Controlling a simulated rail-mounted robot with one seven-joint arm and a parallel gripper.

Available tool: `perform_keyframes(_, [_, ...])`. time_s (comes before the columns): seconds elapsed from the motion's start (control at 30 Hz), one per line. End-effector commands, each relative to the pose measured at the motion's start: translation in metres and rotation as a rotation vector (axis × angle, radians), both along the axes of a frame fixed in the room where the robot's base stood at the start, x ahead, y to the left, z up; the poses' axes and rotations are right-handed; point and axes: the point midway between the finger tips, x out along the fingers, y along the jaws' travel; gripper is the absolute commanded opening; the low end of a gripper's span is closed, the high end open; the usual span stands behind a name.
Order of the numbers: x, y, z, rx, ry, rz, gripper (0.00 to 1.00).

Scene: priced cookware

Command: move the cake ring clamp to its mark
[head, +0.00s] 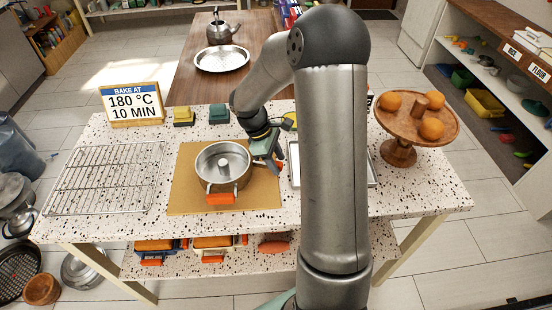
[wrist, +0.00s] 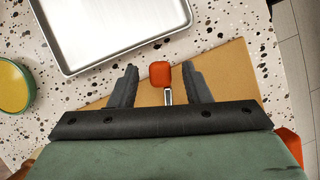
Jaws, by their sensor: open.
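A round silver cake ring (head: 233,179) with a centre tube stands on a tan board (head: 184,195). An orange handle (head: 220,198) sits on its front side. In the wrist view the clamp's orange tip (wrist: 160,74) on a short metal stem lies between my two dark fingers, with gaps on both sides. My gripper (wrist: 162,87) is open, and in the head view my gripper (head: 276,161) is at the ring's right side. My gripper's body hides the ring in the wrist view. I cannot make out a mark for the clamp.
A metal tray (wrist: 72,68) lies right of the board, partly behind my arm in the head view. A yellow-centred green dish (wrist: 12,85) is near it. A wire rack (head: 105,180) lies left, a wooden stand (head: 398,150) with oranges right. A sign (head: 132,104) stands behind.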

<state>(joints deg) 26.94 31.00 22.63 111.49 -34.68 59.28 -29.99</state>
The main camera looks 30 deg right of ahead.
Motion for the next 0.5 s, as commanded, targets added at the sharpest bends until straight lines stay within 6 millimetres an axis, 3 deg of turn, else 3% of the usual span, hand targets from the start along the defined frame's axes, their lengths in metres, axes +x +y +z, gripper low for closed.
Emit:
perform_keyframes(0.17, [0.0000, 0.0000, -0.0001, 0.000, 0.000, 0.000, 0.44])
perform_keyframes(0.3, [0.0000, 0.0000, 0.0001, 0.000, 0.000, 0.000, 0.05])
perform_keyframes(0.33, [0.0001, 0.0001, 0.0002, 0.000, 0.000, 0.000, 0.00])
perform_keyframes(0.5, [-0.0001, 0.0002, 0.0003, -0.001, 0.001, -0.002, 0.00])
